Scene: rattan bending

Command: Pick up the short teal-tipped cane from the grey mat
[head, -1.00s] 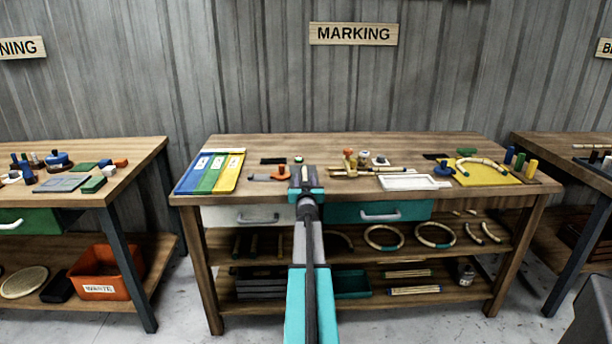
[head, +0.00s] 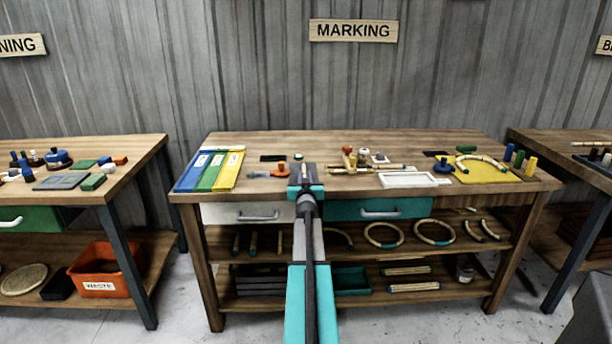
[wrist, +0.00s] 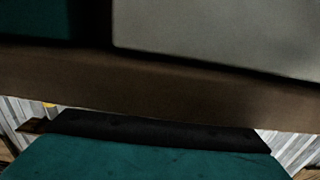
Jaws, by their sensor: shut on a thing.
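My gripper (head: 306,176) points away from me at the front edge of the marking table (head: 235,141). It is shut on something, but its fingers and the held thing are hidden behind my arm. The wrist view shows the table's brown front edge (wrist: 150,88) close up, and neither fingers nor cane. A grey mat (head: 62,183) lies on the left table, with no cane visible on it. I cannot make out a short teal-tipped cane on either tabletop.
Blue, green and yellow strips (head: 211,170) lie at the table's left. A white tray (head: 408,180) and a yellow mat (head: 485,170) with a curved cane are at the right. White (head: 240,213) and teal (head: 375,209) drawers sit beneath. An orange waste bin (head: 97,270) is lower left.

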